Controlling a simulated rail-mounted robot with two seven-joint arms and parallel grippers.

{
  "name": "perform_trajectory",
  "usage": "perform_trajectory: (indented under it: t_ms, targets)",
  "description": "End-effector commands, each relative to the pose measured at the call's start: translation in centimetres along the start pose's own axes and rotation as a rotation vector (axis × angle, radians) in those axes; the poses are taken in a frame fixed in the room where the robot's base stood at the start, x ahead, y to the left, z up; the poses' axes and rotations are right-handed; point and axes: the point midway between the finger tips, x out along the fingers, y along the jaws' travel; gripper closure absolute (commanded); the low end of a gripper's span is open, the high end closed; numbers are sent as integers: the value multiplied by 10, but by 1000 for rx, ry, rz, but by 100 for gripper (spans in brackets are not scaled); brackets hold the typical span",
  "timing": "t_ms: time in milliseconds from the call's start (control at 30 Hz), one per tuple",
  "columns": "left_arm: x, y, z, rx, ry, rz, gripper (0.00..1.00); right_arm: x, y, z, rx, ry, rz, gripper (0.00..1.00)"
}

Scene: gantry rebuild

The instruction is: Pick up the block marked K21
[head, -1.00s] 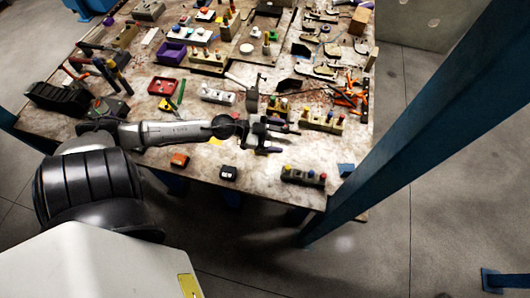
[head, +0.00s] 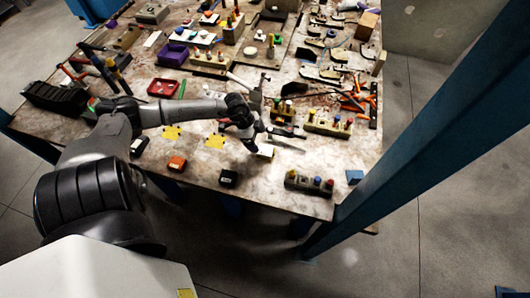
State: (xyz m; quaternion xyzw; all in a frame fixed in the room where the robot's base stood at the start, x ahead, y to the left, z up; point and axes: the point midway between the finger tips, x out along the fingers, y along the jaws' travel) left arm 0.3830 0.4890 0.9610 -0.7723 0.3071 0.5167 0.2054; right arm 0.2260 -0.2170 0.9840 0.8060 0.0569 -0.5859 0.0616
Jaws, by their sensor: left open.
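Several small blocks lie along the near part of the table; no marking is legible, so I cannot tell which is K21. They are an orange block (head: 177,163), a black block (head: 228,178), a black-and-white block (head: 139,146), a white-topped block (head: 265,152) and a blue block (head: 354,176). My left gripper (head: 256,148) points down, open, right beside the white-topped block; I cannot tell whether it touches it. My right gripper is not in view.
Yellow patches (head: 215,141) mark the table (head: 300,165). A grey holder with coloured knobs (head: 309,183) stands near the front edge, and a similar beige one (head: 328,123) behind it. Tools and trays crowd the back. A blue post (head: 400,155) rises at the right.

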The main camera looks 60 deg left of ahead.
Motion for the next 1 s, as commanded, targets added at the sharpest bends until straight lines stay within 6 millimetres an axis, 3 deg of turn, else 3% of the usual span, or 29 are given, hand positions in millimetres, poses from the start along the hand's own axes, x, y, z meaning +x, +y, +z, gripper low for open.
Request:
perform_trajectory:
  t_ms: [367, 700, 1000]
  targets:
    - [26, 0, -1, 1, 2, 0, 17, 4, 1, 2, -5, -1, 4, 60]
    - [67, -1, -1, 0, 3, 2, 17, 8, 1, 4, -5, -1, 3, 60]
    - [72, -1, -1, 2, 1, 0, 17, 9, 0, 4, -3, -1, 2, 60]
